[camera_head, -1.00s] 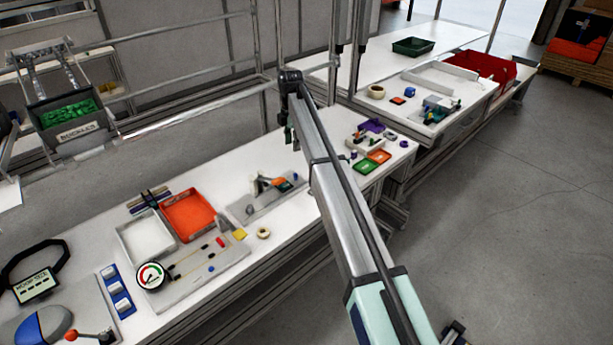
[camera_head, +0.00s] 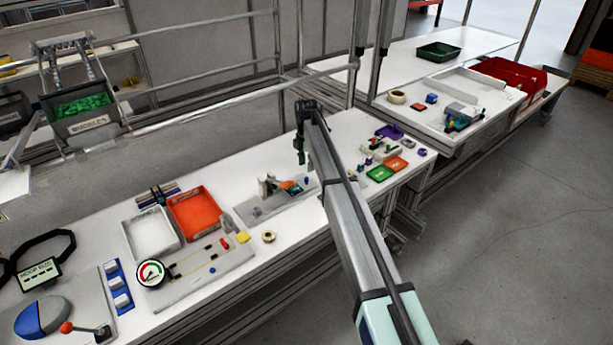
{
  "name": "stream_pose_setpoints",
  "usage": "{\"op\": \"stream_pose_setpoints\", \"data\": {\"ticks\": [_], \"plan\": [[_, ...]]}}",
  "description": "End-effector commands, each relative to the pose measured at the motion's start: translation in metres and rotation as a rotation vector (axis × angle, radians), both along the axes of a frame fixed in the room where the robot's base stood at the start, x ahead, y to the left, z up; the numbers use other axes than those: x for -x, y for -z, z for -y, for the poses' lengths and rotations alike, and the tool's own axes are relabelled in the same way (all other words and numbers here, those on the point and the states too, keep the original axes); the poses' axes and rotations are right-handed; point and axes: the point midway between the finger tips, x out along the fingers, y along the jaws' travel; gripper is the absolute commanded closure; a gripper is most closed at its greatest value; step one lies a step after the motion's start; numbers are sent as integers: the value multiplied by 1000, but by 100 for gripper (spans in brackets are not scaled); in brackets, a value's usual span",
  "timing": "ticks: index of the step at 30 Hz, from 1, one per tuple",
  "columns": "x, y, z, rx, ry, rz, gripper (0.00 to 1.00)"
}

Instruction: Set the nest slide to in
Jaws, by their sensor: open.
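No part is clearly marked as the nest slide, so I cannot tell which one it is or where it is set. A grey fixture plate (camera_head: 254,212) with an upright clamp-like part and an orange-and-dark piece lies mid-bench. At the lower left, a blue-and-grey dome (camera_head: 30,322) sits on a grey base beside a lever with a red ball (camera_head: 67,328). My gripper (camera_head: 300,152) is small and dark at the end of my raised arm. It appears above the back of the bench, right of the fixture plate, apart from everything, open and empty.
The white bench (camera_head: 335,145) also bears a white tray (camera_head: 131,249), a red tray (camera_head: 179,222), a dial gauge (camera_head: 151,273) and a tape roll (camera_head: 268,237). Green (camera_head: 380,174) and orange (camera_head: 397,163) trays lie further right. Frame rails run behind; the right floor is clear.

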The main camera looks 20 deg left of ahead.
Motion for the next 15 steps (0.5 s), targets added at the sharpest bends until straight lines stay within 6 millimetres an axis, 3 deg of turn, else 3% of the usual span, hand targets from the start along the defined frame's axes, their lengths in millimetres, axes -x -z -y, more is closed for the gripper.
{"op": "stream_pose_setpoints", "data": {"ticks": [6, 15], "plan": [[0, 40, 0, 0, 0, -1, 57], [0, 71, 0, 0, 0, 0, 57]]}}
